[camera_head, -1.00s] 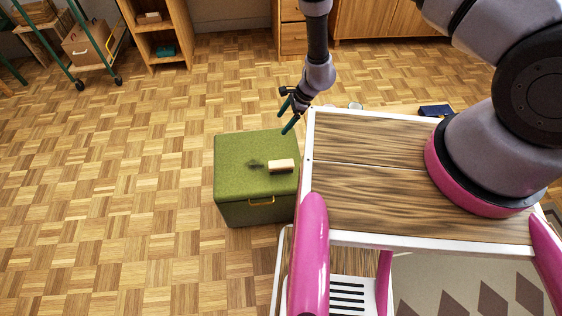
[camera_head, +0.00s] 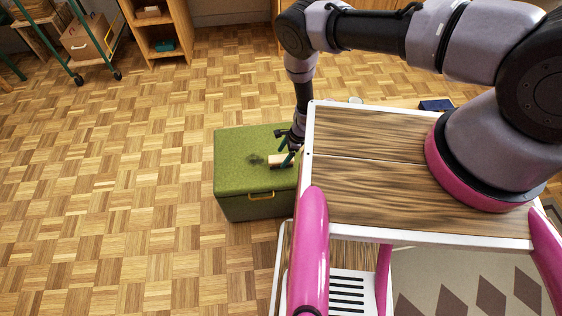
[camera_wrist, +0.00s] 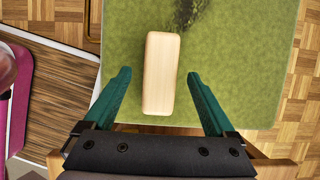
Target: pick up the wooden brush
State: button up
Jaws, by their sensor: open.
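The wooden brush (camera_wrist: 161,72) is a pale wooden block lying on the green box (camera_wrist: 245,60). In the wrist view it lies between and a little beyond the green fingers of my gripper (camera_wrist: 158,90), with gaps on both sides. In the head view the brush (camera_head: 277,161) lies on the box's top (camera_head: 235,152), partly hidden by my gripper (camera_head: 288,150). My gripper is open and empty, over the right side of the box. I cannot tell its exact height above the brush.
A dark smudge (camera_head: 255,159) marks the box top beside the brush. The box has a yellow handle (camera_head: 261,196) in front. My own wood-topped base stands close to the box's right. Parquet floor (camera_head: 120,210) is clear to the left; shelves (camera_head: 160,35) stand behind.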

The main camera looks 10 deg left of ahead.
aim_at(281, 158)
jog(key=shift+x, duration=1.2)
jog(key=shift+f, duration=0.25)
grip_shut()
jog(key=shift+r, duration=0.15)
notch_tip(281, 158, up, 10)
jog(key=shift+r, duration=0.15)
